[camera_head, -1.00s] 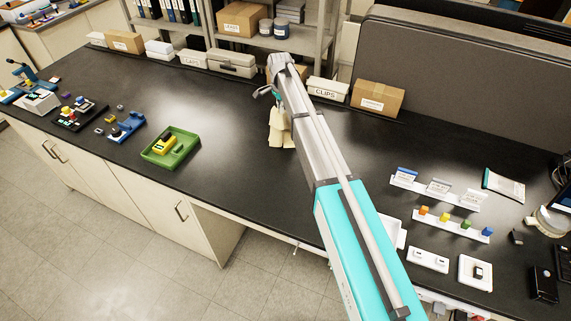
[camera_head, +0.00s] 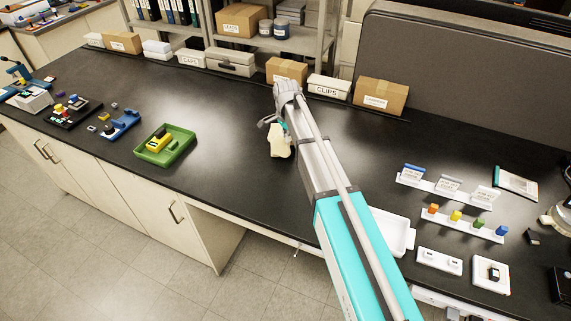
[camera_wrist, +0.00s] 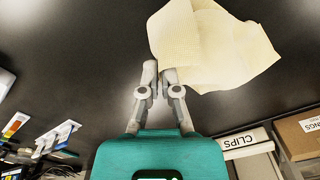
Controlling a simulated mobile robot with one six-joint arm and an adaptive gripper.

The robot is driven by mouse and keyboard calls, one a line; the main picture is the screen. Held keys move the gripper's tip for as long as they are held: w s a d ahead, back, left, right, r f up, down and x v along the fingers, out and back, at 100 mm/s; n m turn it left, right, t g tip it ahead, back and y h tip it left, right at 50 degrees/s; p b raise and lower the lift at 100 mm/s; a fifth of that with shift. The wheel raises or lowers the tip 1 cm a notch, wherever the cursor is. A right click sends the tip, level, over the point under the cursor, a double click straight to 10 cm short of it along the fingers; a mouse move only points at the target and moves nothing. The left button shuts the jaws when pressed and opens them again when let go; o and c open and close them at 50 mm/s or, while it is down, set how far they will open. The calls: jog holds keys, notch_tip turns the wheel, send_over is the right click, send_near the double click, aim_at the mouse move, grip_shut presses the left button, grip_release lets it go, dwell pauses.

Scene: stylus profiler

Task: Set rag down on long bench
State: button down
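The rag (camera_head: 279,142) is cream coloured and crumpled. In the head view it is at my gripper (camera_head: 268,122), low over the long bench (camera_head: 235,128), a black worktop. I cannot tell whether its lower part touches the bench. In the wrist view the rag (camera_wrist: 215,45) spreads out beyond the fingertips of my gripper (camera_wrist: 159,72). The two fingers are close together with the rag's edge at their tips, so the gripper looks shut on it. My arm hides part of the bench to the right.
A green tray (camera_head: 178,153) with a yellow device stands to the left. Boxes, among them the CLIPS box (camera_head: 328,87), line the back edge. Label stands and a white tray (camera_head: 405,236) are at right. The bench around the rag is clear.

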jog(key=s+d+f+b, duration=0.1)
jog(key=s+f+b, duration=0.1)
jog(key=s+f, duration=0.1)
jog(key=s+d+f+b, duration=0.1)
jog(key=s+f+b, duration=0.2)
jog(key=s+d+f+b, duration=0.1)
jog(key=s+f+b, duration=0.2)
jog(key=s, duration=0.1)
jog(key=shift+s, duration=0.1)
dwell(0.4)
jog(key=shift+c, duration=2)
grip_release()
jog(key=shift+s+d+r+p, duration=0.1)
jog(key=shift+s+r+p, duration=0.2)
jog(key=shift+r+p, duration=0.45)
jog(key=shift+s+r+p, duration=0.3)
jog(key=shift+r+p, duration=0.3)
jog(key=shift+r, duration=0.2)
notch_tip(320, 180, up, 7)
jog(key=s+p, duration=0.3)
jog(key=p, duration=0.4)
jog(key=shift+d, duration=0.45)
